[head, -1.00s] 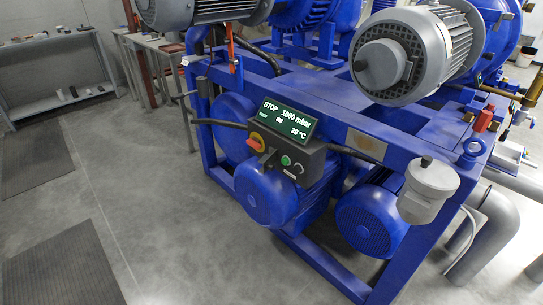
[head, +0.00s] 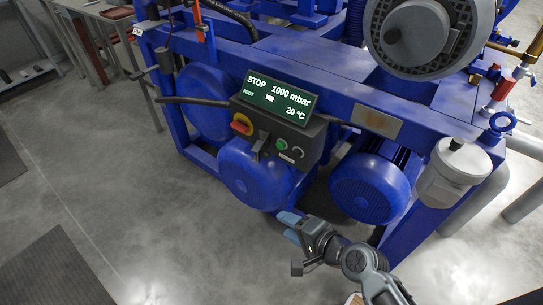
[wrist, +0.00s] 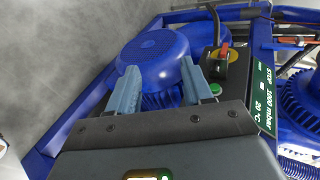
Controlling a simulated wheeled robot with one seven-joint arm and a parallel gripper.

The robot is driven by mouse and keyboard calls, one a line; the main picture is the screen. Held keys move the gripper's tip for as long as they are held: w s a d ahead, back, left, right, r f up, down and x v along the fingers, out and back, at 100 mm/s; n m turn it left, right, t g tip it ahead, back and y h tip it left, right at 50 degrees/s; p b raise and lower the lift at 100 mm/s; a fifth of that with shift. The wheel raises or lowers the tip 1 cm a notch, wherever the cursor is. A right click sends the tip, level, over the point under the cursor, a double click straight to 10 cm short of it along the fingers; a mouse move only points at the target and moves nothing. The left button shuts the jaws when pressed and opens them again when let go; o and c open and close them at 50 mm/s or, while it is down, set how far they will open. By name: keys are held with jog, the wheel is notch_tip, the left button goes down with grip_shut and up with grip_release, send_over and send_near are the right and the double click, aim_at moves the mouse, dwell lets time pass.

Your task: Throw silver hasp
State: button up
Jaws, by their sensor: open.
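The control box (head: 305,137) is dark, with a lit display reading STOP, 1000 mbar and 20 °C. A small grey piece, apparently the silver hasp (head: 259,146), sits on its front face beside the red and yellow rotary switch (head: 241,124). In the wrist view the switch (wrist: 229,55) is right of my fingers; the hasp is too small to make out clearly there. My gripper (head: 288,224) is open and empty, below the box and apart from it. Its two blue-grey fingers (wrist: 159,72) point toward a round blue motor in the wrist view.
The blue motor (head: 254,172) hangs under the box, and a second motor (head: 368,188) is to its right. Black cables (head: 195,100) leave the box sideways. A blue frame surrounds the machinery. A grey canister (head: 450,176) is at the right. Grey floor (head: 120,200) is open at left.

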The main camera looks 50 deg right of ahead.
jog(key=w+d+m+t, duration=0.1)
jog(key=w+d+m, duration=0.3)
jog(key=w+d, duration=0.25)
jog(key=m+t+y, duration=0.2)
jog(key=m, duration=0.1)
send_near(269, 156)
jog(key=w, duration=0.2)
jog(key=x, duration=0.7)
jog(key=shift+a+f, duration=0.1)
jog(key=shift+f, duration=0.15)
jog(key=shift+c, duration=0.3)
jog(key=shift+s, duration=0.1)
grip_shut()
